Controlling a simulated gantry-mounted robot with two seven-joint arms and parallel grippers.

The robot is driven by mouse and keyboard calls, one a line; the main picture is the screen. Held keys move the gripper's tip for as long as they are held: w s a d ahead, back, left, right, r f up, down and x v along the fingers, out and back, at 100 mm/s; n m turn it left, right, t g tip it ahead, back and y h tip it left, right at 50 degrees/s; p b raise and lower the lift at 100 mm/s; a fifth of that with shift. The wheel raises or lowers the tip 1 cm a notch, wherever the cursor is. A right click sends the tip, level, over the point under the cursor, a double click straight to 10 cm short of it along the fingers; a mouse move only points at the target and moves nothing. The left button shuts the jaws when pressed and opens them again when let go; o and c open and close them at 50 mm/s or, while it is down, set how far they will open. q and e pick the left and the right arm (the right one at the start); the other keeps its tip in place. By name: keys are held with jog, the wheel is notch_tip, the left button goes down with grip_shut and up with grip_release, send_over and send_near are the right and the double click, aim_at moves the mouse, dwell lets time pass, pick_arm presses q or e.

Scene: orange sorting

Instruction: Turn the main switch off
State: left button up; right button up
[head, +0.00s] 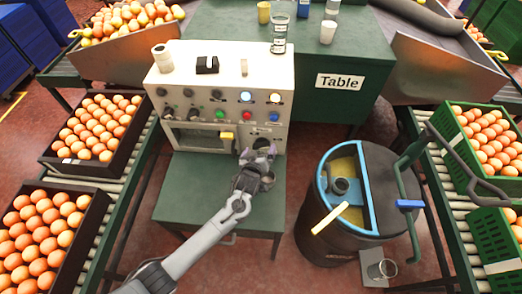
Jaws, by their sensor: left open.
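A white control box (190,70) stands on a green stand. Its front carries dark knobs, a green button (220,115), a red button (246,117), a blue button (274,117) and lit lamps. A dark round knob (261,143) sits low at the right of the front; no label is readable, so I cannot tell which control is the main switch. My left gripper (258,155) is open just in front of this knob, its fingertips on either side of it. Contact cannot be made out. My right gripper is out of view.
A yellow handle (227,136) sticks out left of my gripper. A black switch-like block (207,65) and a white cup (162,57) are on top of the box. A dark drum (330,225) with a blue rim stands right. Crates of oranges (62,178) line the left conveyor.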

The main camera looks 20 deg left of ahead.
aim_at(262, 145)
pick_arm(q)
jog(key=shift+b+x, duration=0.3)
jog(key=shift+x, duration=0.95)
jog(key=c, duration=1)
